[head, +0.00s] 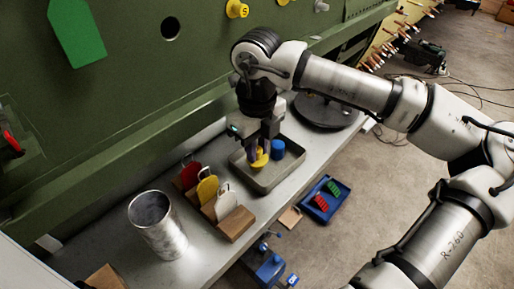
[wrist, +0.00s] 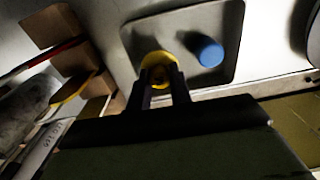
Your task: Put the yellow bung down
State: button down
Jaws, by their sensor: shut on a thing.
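The yellow bung (head: 260,158) is between the fingers of my gripper (head: 258,152), over or in a shallow grey tray (head: 270,180) on the bench. In the wrist view the yellow bung (wrist: 158,64) shows at the fingertips of my gripper (wrist: 162,82), inside the outline of the tray (wrist: 135,30). I cannot tell whether the bung touches the tray floor. A blue bung (head: 278,149) stands in the tray just right of the yellow one; it also shows in the wrist view (wrist: 206,51).
Left of the tray, a wooden rack (head: 236,224) holds red, yellow and white tags. A metal can (head: 158,226) stands farther left. A dark round disc (head: 326,112) lies right of the tray. A green panel (head: 110,110) rises behind the bench.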

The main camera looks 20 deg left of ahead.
jog(key=shift+f, duration=0.75)
jog(key=c, duration=1.3)
grip_release()
notch_tip(320, 180, up, 12)
jog(key=shift+r+b, duration=0.1)
jog(key=shift+b, duration=0.75)
